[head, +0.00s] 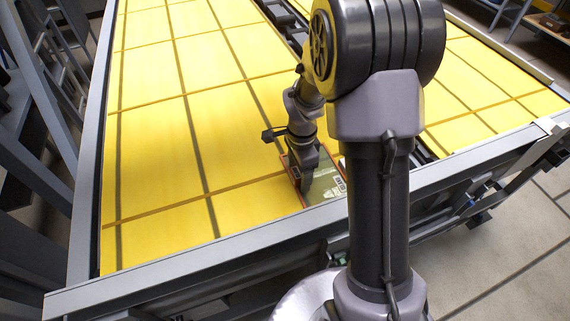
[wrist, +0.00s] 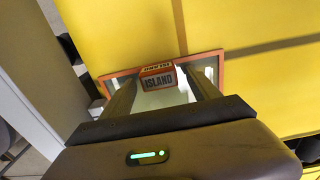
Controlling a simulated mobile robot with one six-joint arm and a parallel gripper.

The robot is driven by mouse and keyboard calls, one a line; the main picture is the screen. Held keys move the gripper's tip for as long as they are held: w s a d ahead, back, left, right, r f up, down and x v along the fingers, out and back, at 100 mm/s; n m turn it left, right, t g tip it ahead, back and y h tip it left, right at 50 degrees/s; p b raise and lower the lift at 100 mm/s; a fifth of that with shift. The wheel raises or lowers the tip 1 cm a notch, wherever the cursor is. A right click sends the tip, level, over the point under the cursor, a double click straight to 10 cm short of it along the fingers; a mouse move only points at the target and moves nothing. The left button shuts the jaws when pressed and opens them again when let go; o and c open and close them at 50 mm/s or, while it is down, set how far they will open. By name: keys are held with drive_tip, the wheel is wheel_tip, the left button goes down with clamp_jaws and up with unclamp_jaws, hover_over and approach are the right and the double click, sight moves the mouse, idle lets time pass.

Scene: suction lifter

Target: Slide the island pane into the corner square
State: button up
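The island pane (head: 325,186) is a flat, greenish see-through plate with an orange-red rim. It lies on the yellow gridded table near its front edge. In the wrist view the pane (wrist: 160,99) carries a block-like orange and white piece marked ISLAND (wrist: 158,80). My gripper (head: 305,180) points down at the pane's left part. In the wrist view the two fingers of my gripper (wrist: 157,85) stand on either side of the ISLAND piece. I cannot tell whether they press on it. A small corner square (head: 112,250) shows at the table's front left; nothing lies on it.
The yellow table (head: 150,165) is divided by brown lines and has a raised grey rim (head: 215,250) along the front and left. The surface left of the pane is clear. A dark channel separates a second yellow section (head: 470,75) on the right.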

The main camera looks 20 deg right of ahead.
wheel_tip(320, 180, up, 18)
drive_tip(key=f+p, duration=0.1)
drive_tip(key=p, duration=0.4)
drive_tip(key=s+a+n+t+y+b, duration=0.1)
drive_tip(key=s+a+n+t+b, duration=0.2)
drive_tip(key=s+a+n+b, duration=0.3)
drive_tip(key=s+a+f+n+t+y+b, duration=0.1)
drive_tip(key=s+a+n+b, duration=0.5)
drive_tip(key=s, duration=0.6)
drive_tip(key=shift+s+n+t+b, duration=0.25)
drive_tip(key=shift+n+t+b, duration=0.2)
drive_tip(key=shift+n+t, duration=0.4)
drive_tip(key=shift+d, duration=0.2)
